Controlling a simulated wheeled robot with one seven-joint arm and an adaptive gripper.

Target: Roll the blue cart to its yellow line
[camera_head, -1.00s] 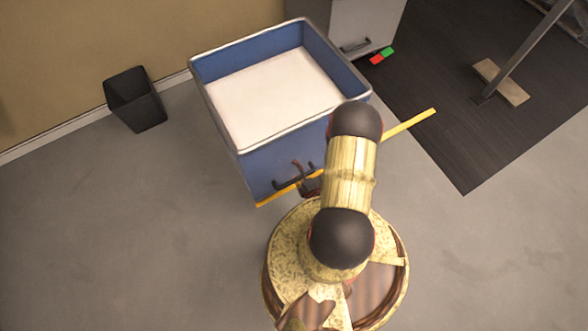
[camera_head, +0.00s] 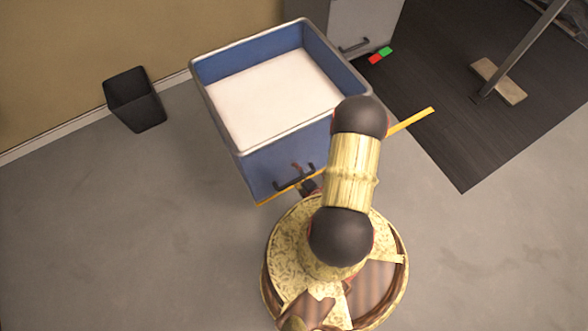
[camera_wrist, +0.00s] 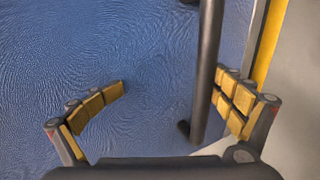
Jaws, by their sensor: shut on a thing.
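The blue cart (camera_head: 265,172) is an open box with a white inside and a dark bar handle (camera_head: 290,181) on its front. The yellow line (camera_head: 412,122) on the floor runs along the cart's front lower edge; the cart and my arm hide its middle. My gripper (camera_wrist: 180,95) is at the front handle, shut on it. In the wrist view the handle bar (camera_wrist: 207,70) lies between the fingers, close to the right one. In the head view my arm hides most of the gripper. The yellow line also shows in the wrist view (camera_wrist: 268,50).
A black bin (camera_head: 135,100) stands left of the cart by the wall. A grey cabinet (camera_head: 350,25) with red and green blocks (camera_head: 380,56) at its foot stands behind. A dark mat (camera_head: 455,130) with a post's foot (camera_head: 498,82) lies right.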

